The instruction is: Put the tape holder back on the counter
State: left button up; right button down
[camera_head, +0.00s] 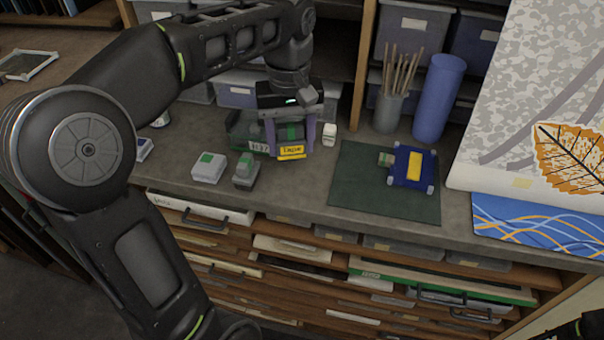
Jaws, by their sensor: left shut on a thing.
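My left gripper (290,147) points down over the back middle of the counter (310,190). Its two fingers are shut on a dark green holder (240,128) with pale and yellow labels, which looks like the tape holder. The gripper hides part of it. I cannot tell whether its underside touches the counter or hangs slightly above. My right gripper is not in view; only a bit of dark arm shows at the bottom right corner.
A white-and-green box (208,168) and a grey-green block (246,172) stand in front. A small white item (329,135) is close on the right. A green mat (365,196) carries a blue-and-yellow tool (411,168). A brush cup (388,112) and blue cylinder (438,98) stand behind.

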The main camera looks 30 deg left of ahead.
pick_arm(q)
jog(key=shift+s+r, duration=0.1)
jog(key=shift+s, duration=0.1)
jog(key=b, duration=0.3)
send_over(292, 188)
notch_tip(292, 188, down, 5)
jog(key=shift+f, duration=0.1)
jog(key=shift+a+f, duration=0.1)
jog(key=shift+f, duration=0.5)
notch_tip(292, 188, down, 4)
jog(key=shift+r, duration=0.25)
jog(key=shift+f, duration=0.1)
jog(key=shift+f, duration=0.1)
